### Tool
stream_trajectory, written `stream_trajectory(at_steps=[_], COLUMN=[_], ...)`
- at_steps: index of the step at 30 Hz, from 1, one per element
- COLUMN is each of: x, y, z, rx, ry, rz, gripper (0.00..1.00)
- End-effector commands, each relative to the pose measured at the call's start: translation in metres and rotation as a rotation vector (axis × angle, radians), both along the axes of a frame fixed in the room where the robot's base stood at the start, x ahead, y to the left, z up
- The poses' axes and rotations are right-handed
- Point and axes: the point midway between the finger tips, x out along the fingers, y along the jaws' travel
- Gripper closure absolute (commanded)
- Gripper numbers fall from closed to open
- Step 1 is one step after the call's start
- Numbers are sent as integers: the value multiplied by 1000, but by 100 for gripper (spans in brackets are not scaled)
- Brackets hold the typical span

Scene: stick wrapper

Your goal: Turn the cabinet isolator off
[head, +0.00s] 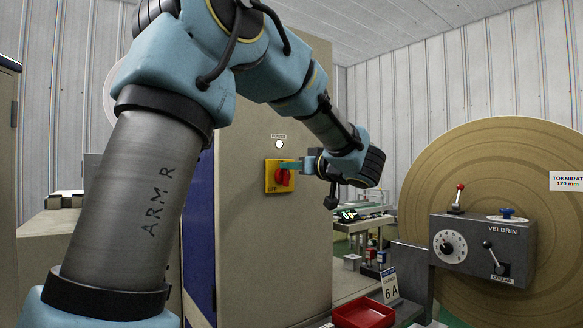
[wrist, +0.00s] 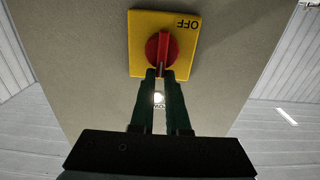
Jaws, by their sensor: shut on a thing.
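The cabinet isolator is a red rotary handle (wrist: 158,47) on a square yellow plate (wrist: 135,38) marked OFF, fixed to the face of a tall beige cabinet (head: 240,230). In the head view the red handle (head: 283,178) is partly covered by my gripper (head: 291,166), which reaches in from the right. In the wrist view my gripper (wrist: 161,72) has its two dark fingers close together on the near end of the handle. The handle's grip lies in line with the fingers. A lit round lamp (head: 279,144) labelled POWER sits above the plate; it shows between the fingers in the wrist view (wrist: 158,98).
A grey control box (head: 470,262) with a dial and levers stands at the right before a large brown roll (head: 480,165). A red tray (head: 363,314) and a 6A sign (head: 390,285) are below. A conveyor (head: 365,222) stands behind my gripper.

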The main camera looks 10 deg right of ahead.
Motion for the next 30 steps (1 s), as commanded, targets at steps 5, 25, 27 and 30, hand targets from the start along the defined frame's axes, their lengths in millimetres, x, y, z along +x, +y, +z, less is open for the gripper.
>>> stream_trajectory(at_steps=[5, 25, 27, 30], x=[0, -3, -4, -5], y=[0, 7, 8, 10], z=[-2, -9, -10, -11], rx=[1, -253, -313, -400], ry=[4, -117, -145, -185], rz=[0, 1, 1, 1], gripper=[100, 100, 100, 100])
